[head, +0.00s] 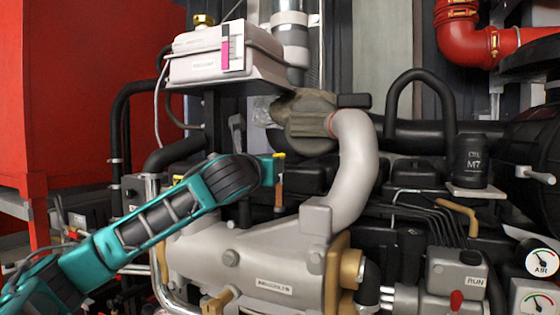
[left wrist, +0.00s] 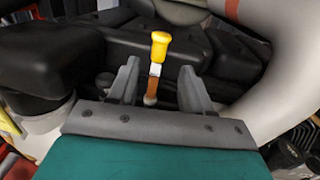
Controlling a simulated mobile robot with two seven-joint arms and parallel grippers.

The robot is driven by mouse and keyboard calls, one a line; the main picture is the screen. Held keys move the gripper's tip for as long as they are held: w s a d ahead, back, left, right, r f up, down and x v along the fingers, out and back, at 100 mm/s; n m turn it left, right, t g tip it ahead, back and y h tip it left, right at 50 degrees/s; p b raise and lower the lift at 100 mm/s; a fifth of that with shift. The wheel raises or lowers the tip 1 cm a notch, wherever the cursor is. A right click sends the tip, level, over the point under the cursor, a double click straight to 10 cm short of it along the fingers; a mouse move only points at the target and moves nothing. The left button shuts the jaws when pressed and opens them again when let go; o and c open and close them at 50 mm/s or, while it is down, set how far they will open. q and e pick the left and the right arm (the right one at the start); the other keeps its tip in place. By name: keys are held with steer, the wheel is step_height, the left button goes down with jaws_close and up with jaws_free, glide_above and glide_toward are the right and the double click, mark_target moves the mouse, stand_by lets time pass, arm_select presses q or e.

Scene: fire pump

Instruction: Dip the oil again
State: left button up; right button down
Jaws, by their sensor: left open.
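The dipstick has a yellow handle (left wrist: 160,43) and a short stem with a white band above an orange-brown part. In the left wrist view it stands upright between the two grey fingers of my left gripper (left wrist: 159,82). The fingers are open, with a gap on each side of the stem. In the head view the yellow-topped dipstick (head: 279,190) shows just beyond the end of my teal left arm, in front of the black engine cover. The fingers are hard to make out there. The stem's lower end is not clear. My right gripper is not in view.
A thick grey pipe (head: 356,165) curves down close to the right of the dipstick. A grey manifold (head: 250,260) lies below my arm. A white box (head: 215,60) with a pink-marked gauge stands above. A black oil can (head: 470,160) marked M7 stands on a pad at right.

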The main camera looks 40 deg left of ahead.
arm_select(q)
steer(key=x, duration=1)
steer(key=shift+w+a+f+p, duration=0.1)
steer(key=shift+w+p, duration=0.25)
steer(key=shift+c, duration=0.4)
jaws_close()
